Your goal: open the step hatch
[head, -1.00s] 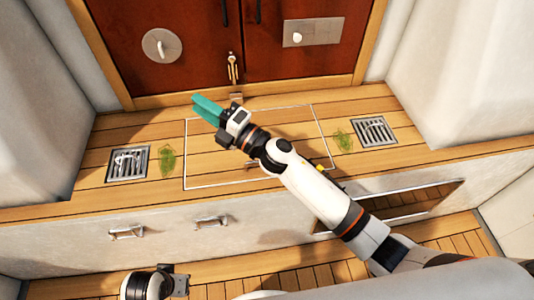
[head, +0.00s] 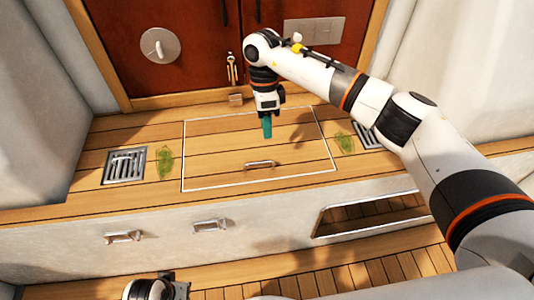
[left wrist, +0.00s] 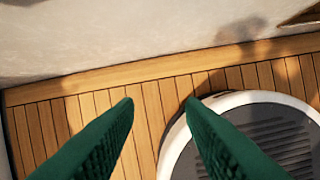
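The step hatch (head: 215,170) is a wooden panel outlined in white in the step, lying flat and closed. Its small metal handle (head: 261,164) is near the hatch's front edge. My right gripper (head: 267,136) points down over the hatch, behind the handle in the picture and apart from it. Its teal fingers overlap in the head view, so their gap cannot be seen. My left gripper (left wrist: 160,102) is open and empty above the lower floor in the left wrist view; its fingers do not show in the head view.
Metal grates (head: 126,167) flank the hatch, each beside a green patch (head: 165,163). Red cabin doors (head: 185,50) stand behind. Drawer handles (head: 210,225) and a dark recess (head: 375,214) are in the step's front face. The hatch top is clear.

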